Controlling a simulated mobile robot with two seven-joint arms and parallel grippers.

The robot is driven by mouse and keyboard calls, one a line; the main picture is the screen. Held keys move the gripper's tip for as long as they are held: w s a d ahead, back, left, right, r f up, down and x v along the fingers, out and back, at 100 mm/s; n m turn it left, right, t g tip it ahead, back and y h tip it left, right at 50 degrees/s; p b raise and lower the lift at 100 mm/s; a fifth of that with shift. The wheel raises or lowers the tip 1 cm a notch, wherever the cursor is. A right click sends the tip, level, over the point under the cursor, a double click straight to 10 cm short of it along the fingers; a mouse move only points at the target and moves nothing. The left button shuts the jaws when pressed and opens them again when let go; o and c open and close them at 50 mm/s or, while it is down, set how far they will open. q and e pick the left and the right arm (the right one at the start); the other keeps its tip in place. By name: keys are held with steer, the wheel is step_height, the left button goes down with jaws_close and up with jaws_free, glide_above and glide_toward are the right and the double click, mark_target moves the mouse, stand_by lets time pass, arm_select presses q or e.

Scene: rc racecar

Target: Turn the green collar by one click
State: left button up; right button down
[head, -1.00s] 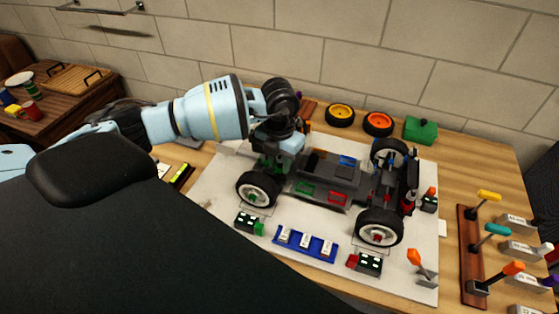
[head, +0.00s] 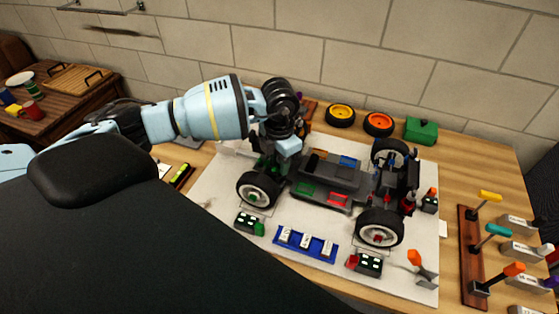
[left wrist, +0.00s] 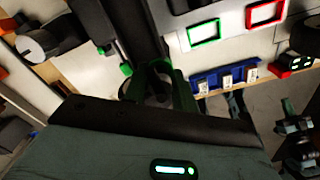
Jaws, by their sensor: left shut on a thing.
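The RC car chassis (head: 325,178) stands on a pale mat, with wheels fitted and its body off. My left gripper (head: 276,158) reaches down at the car's left end, behind the near left wheel (head: 258,189). It is shut on a green part, which I take to be the green collar (left wrist: 181,92), at the car's dark end piece in the left wrist view. The fingertips and much of the collar are hidden by the gripper, so its angle cannot be read. A smaller green piece (left wrist: 126,69) shows beside it. My right gripper is not in view.
A blue tray (head: 305,243) with white pieces lies in front of the car, between two dark boxes with lit dots. Loose yellow (head: 340,115) and orange (head: 378,123) wheels and a green box (head: 420,130) stand behind. A tool rack (head: 473,255) is at the right.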

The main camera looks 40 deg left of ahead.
arm_select(q)
steer(key=o, duration=1)
step_height(320, 180, up, 6)
steer(key=shift+r, duration=0.95)
